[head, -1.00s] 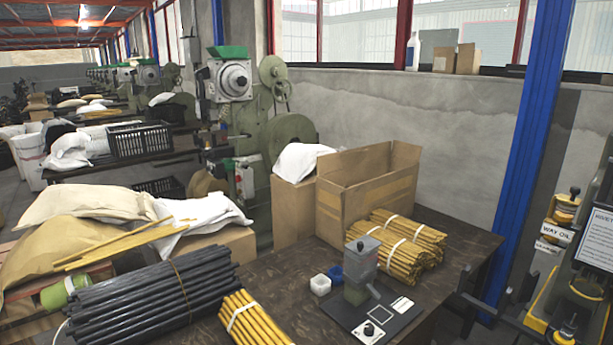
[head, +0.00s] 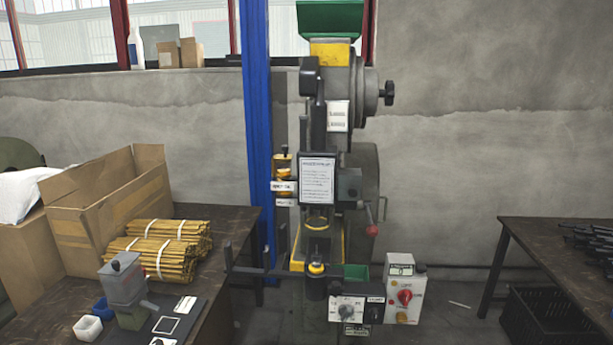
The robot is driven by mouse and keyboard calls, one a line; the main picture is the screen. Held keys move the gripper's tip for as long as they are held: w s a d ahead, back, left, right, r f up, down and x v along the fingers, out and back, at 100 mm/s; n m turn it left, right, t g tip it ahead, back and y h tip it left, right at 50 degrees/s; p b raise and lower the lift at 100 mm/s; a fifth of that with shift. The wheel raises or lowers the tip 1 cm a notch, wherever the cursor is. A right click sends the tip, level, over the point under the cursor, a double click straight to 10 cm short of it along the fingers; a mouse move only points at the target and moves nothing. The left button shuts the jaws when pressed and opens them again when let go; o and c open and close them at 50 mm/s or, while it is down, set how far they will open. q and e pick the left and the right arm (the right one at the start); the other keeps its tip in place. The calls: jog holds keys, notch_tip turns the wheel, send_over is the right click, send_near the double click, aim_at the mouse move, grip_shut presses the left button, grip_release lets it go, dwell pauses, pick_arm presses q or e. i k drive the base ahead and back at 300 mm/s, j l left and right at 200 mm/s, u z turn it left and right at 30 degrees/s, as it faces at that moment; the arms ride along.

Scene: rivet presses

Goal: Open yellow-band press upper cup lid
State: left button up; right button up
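The press (head: 325,130) stands in the middle of the head view, with a green hopper (head: 331,18) on top and a yellow band (head: 331,52) below it. An amber cup with a dark cap (head: 283,163) is on its left side, above a small white label (head: 284,187). The cap appears to sit on the cup, so it looks closed, but it is small here. A lower dark cup with a yellow ring (head: 316,268) is at the front. Neither of my grippers is in view.
A blue post (head: 259,130) stands just left of the press. A control box (head: 404,290) with a red knob stands at its lower right. A table (head: 232,225) with yellow rod bundles (head: 165,250) and a cardboard box (head: 110,205) is left. A dark table (head: 555,235) is right.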

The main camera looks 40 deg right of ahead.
aim_at(285, 148)
jog(key=z, duration=0.95)
